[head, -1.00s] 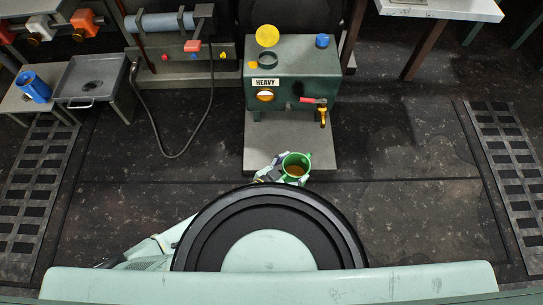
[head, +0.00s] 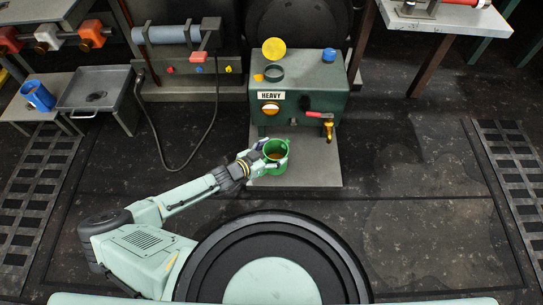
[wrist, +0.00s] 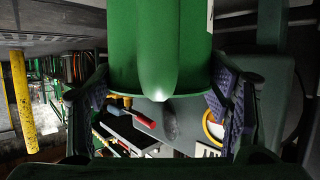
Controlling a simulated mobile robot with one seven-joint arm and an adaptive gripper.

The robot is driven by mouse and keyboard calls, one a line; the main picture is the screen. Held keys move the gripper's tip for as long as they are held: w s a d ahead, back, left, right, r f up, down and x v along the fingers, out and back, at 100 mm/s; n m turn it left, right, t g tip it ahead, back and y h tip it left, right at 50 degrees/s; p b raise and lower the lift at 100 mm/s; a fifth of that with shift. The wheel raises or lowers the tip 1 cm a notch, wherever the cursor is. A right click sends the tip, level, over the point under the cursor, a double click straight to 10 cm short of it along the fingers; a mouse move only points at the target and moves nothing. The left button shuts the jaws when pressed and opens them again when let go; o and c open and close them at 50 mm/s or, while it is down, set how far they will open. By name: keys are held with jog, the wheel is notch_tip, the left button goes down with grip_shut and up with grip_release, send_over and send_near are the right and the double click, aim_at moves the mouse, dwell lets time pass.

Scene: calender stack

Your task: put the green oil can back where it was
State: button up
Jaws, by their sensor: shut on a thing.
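The green oil can (head: 270,166) is an open-topped green vessel with brownish liquid inside. It is in front of the dark green tank marked HEAVY, over the grey plate. My gripper (head: 260,161) is shut on it from the left. In the wrist view the can (wrist: 160,45) fills the upper middle, with the purple-padded fingers of my gripper (wrist: 162,100) on either side. The can looks upright. Whether its base touches the plate is hidden from the head view.
The HEAVY tank (head: 300,90) has a brass tap (head: 328,128) with a red lever. The grey plate (head: 320,174) is bare at the right. A blue can (head: 38,97) stands on the left beside a grey tray (head: 95,88). A white-topped table (head: 450,20) is at the back right.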

aim_at(271, 155)
jog(key=shift+w+a, duration=0.1)
jog(key=shift+w, duration=0.5)
jog(key=shift+f+b, duration=0.6)
jog(key=shift+f, duration=1.1)
jog(key=o, duration=2)
jog(key=shift+f, duration=0.15)
jog(key=shift+r, duration=0.2)
jog(key=p+v, duration=0.4)
jog(key=v, duration=0.8)
